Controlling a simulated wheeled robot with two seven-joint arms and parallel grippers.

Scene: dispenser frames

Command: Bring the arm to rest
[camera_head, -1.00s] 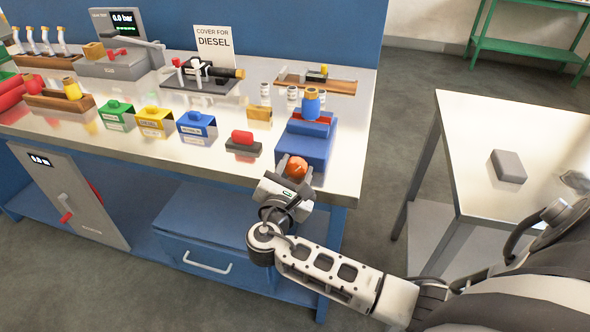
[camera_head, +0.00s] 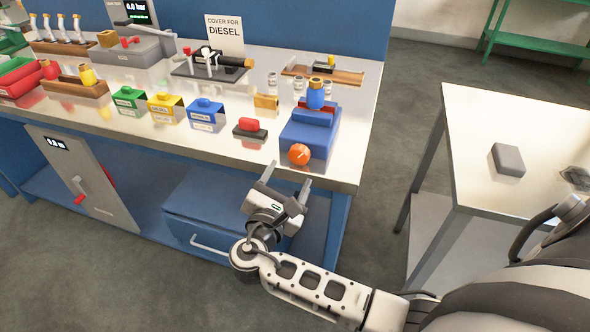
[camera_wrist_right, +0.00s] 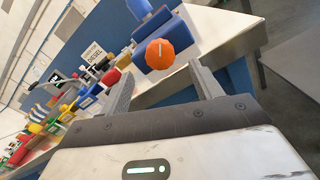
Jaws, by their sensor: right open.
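My right gripper (camera_head: 287,176) is open and empty in front of the bench's front edge, in the head view. An orange round knob (camera_head: 299,154) is on the front of a blue dispenser block (camera_head: 306,137). The gripper is apart from the knob, nearer to me and lower. In the right wrist view the two fingers stand apart, and the knob (camera_wrist_right: 160,54) shows beyond them with clear space between. My left gripper is not in view.
The workbench (camera_head: 230,163) carries green, yellow and blue covers, a red-topped block (camera_head: 250,129) and a blue bottle (camera_head: 316,95). A side table (camera_head: 470,150) with a grey block (camera_head: 508,158) stands at right. Open floor lies between them.

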